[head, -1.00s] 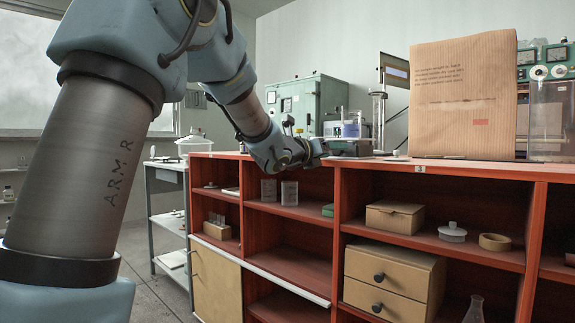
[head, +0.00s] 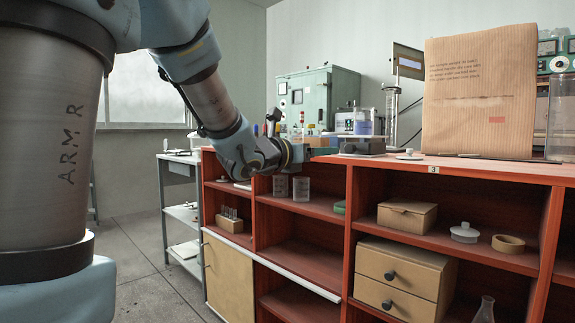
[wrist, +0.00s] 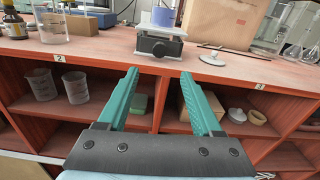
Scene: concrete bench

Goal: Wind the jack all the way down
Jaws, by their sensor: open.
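The jack (wrist: 174,48) is a low grey and black lab jack near the front edge of the red bench top, with a dark knob on its front side. It also shows in the head view (head: 362,147). A beaker with blue liquid (wrist: 163,16) stands on its top plate, and it shows in the head view too (head: 364,125). My gripper (wrist: 160,74) is open and empty, its two teal fingers pointing at the jack's front from short of the bench edge. In the head view my gripper (head: 318,150) is left of the jack, apart from it.
A large brown paper package (head: 480,95) stands right of the jack. A white lid (wrist: 213,59) lies nearby on the bench top. A glass beaker (wrist: 52,28) and brown bottle (wrist: 12,24) stand to the left. Below the edge are open red shelves with two beakers (wrist: 76,89).

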